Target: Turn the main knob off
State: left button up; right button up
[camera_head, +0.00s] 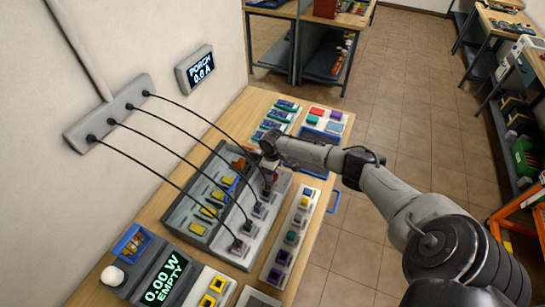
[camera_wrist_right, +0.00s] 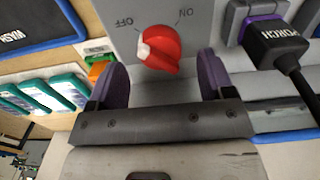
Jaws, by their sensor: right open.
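The red main knob (camera_wrist_right: 160,45) is on a grey panel (camera_wrist_right: 205,15) in the right wrist view, with the words OFF and ON printed beside it. Its white mark is on its left side, the side of the OFF word. My right gripper (camera_wrist_right: 158,82) is open, with its two purple fingers apart and the knob just beyond them, between them in the picture. No contact shows. My left gripper is not in view.
A black plug (camera_wrist_right: 283,42) marked PORCH stands right of the knob. Several black cables run from the wall strip (camera_head: 108,112) to sockets on the box (camera_head: 190,215). Displays read PORCH 0.0 A (camera_head: 196,69) and 0.00 W EMPTY (camera_head: 165,283). Battery trays (camera_head: 292,235) flank the box.

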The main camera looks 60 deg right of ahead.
notch_tip(320, 180, up, 11)
dwell(0.4)
dwell(0.6)
